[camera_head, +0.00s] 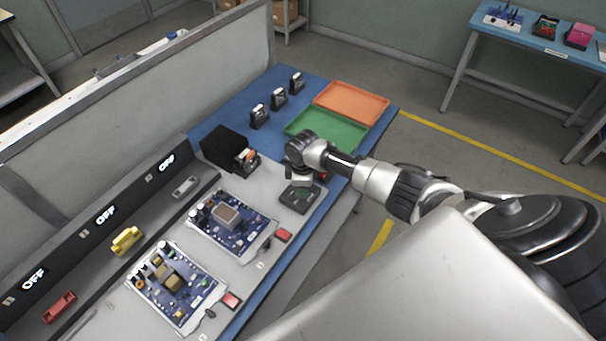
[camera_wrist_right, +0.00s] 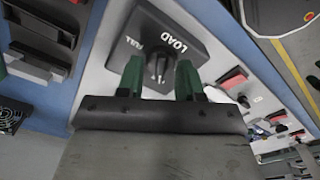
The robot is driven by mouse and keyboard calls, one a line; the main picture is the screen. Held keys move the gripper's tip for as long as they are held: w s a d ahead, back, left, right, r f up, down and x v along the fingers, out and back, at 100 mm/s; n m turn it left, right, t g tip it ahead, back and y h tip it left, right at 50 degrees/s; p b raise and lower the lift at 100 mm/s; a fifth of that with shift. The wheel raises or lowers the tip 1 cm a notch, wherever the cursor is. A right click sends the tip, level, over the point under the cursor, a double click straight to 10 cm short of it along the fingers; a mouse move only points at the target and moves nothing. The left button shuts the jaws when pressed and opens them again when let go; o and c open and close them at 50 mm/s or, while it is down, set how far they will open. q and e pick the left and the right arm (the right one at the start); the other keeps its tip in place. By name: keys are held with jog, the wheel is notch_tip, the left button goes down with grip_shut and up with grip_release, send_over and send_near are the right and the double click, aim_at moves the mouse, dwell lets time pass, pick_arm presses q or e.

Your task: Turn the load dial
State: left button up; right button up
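The load dial is a dark knob (camera_wrist_right: 159,66) on a black box marked LOAD (camera_wrist_right: 158,32). In the head view this box (camera_head: 302,199) sits on the grey bench near its blue front edge. My right gripper (camera_head: 298,184) is directly above it, pointing down, and hides most of the knob there. In the right wrist view its two green fingers (camera_wrist_right: 160,80) stand on either side of the knob, with a gap showing between knob and fingers. It is open. Whether the fingertips reach down to the knob's height is hard to tell. My left gripper is not in view.
Two blue circuit boards (camera_head: 232,223) lie left of the box. Red switches (camera_head: 283,236) line the front edge. A black device (camera_head: 229,150) stands behind, beside green (camera_head: 325,133) and orange (camera_head: 352,103) trays. A panel with OFF displays (camera_head: 105,215) runs along the back.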

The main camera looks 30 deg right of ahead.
notch_tip(320, 180, up, 11)
jog(key=b, duration=0.1)
dwell(0.3)
jog(key=shift+f, duration=0.15)
